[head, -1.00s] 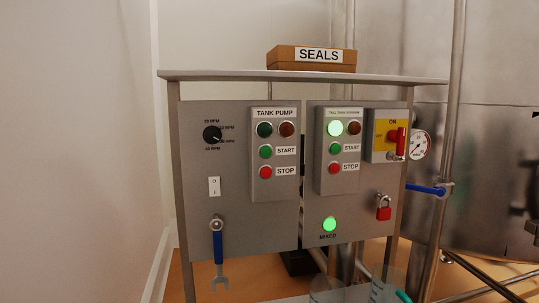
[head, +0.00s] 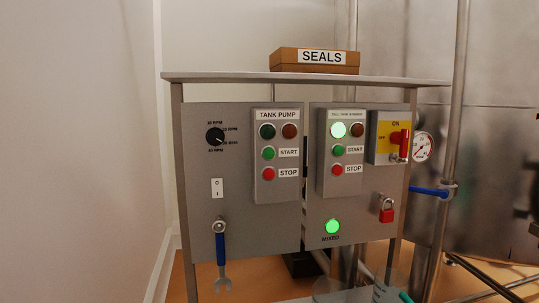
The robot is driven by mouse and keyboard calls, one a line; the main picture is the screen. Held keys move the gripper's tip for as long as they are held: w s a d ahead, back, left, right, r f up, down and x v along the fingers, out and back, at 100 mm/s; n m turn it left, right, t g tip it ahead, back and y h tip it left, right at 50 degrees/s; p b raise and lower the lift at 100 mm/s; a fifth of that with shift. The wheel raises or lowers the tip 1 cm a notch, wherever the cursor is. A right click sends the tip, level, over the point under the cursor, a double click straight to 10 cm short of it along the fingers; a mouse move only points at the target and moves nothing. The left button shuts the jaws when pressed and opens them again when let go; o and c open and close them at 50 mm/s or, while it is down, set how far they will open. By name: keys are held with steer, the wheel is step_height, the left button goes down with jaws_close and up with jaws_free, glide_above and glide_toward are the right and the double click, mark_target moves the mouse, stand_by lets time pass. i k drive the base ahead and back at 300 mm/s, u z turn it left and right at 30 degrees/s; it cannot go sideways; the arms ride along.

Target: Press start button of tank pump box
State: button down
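The tank pump box (head: 277,189) is a grey box on the left half of the control panel, labelled TANK PUMP at its top. Its green start button (head: 268,153) sits left of the START label. Above it are a dark green lamp (head: 267,131) and a dark red-brown lamp (head: 290,131), both unlit. The red stop button (head: 268,174) is below, beside the STOP label. My gripper is not in view.
A similar box (head: 342,182) to the right has a lit green lamp (head: 338,129). The panel (head: 205,185) also carries a speed knob (head: 215,137), a white rocker switch (head: 217,188), a hanging blue-handled wrench (head: 221,248) and a red padlock (head: 387,215). A SEALS carton (head: 315,60) stands on top.

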mark_target(268, 153)
steer(key=u, duration=0.4)
steer(key=k, duration=0.55)
steer(key=u, duration=1.6)
steer(key=i, duration=0.95)
